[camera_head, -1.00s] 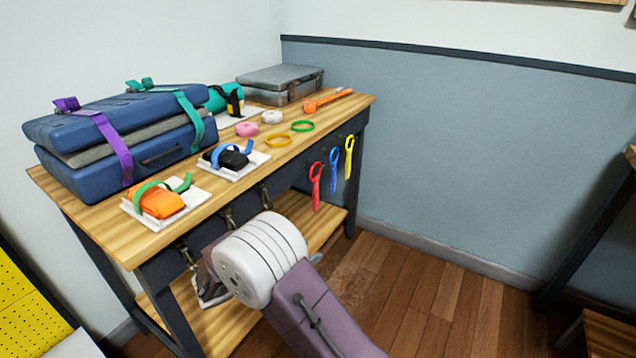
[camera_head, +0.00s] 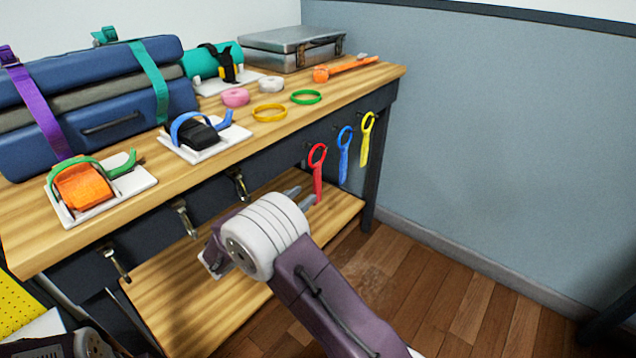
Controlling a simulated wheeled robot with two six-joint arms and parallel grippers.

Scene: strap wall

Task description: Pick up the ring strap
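Three straps with looped ends hang in a row from the front of the wooden table: a red strap (camera_head: 318,172), a blue strap (camera_head: 345,155) and a yellow strap (camera_head: 366,138). I cannot tell which one is called the ring strap. A yellow ring (camera_head: 269,113) and a green ring (camera_head: 306,97) lie flat on the tabletop. My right gripper (camera_head: 298,196) is just left of the red strap's lower end. Its two grey fingertips show apart with nothing visible between them; the white wrist hides the rest. My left gripper is not in view.
The table (camera_head: 245,145) holds blue cases (camera_head: 95,110) with purple and teal straps, buckles on white plates (camera_head: 145,178), pink and white rolls, and a grey metal case (camera_head: 290,50). Metal latches (camera_head: 185,218) hang along its front. A lower shelf (camera_head: 180,300) lies below the straps.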

